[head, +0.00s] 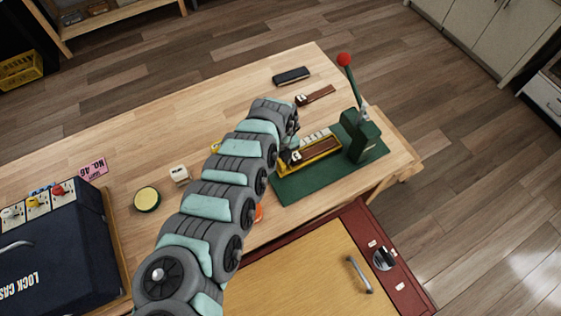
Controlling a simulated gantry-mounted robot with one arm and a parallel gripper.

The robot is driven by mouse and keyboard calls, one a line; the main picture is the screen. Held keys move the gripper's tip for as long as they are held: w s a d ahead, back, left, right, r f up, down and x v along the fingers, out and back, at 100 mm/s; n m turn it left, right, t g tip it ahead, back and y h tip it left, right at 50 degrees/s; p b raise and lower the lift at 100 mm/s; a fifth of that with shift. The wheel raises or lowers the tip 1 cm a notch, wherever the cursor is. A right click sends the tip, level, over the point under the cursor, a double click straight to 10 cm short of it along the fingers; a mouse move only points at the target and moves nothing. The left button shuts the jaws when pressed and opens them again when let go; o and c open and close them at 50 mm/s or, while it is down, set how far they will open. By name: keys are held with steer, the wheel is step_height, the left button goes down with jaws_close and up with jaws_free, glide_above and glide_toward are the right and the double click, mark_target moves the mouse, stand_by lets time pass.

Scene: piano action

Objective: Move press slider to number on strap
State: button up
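The green press (360,137) stands on a green base (290,190) at the right of the table, with a lever ending in a red knob (344,59). A yellow-edged tray (318,158) with a brown piece in it lies on the base. A row of pale marked blocks (317,137) runs behind the tray; I cannot make out a slider or its numbers. My gripper (291,156) is at the tray's left end, small and dark, partly hidden by my arm; its fingers are not clear. A pink tag (93,167) reading "NO. 46" lies at the left; I cannot identify a strap.
A navy lock case (55,245) stands at the left. A yellow round pad (147,199) and a pale block (180,174) lie nearby. A black bar (291,75) and a brown piece (315,95) lie behind the press. The back-left tabletop is clear.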

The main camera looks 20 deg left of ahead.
steer(key=shift+f, duration=0.4)
jaws_close()
stand_by(1.3)
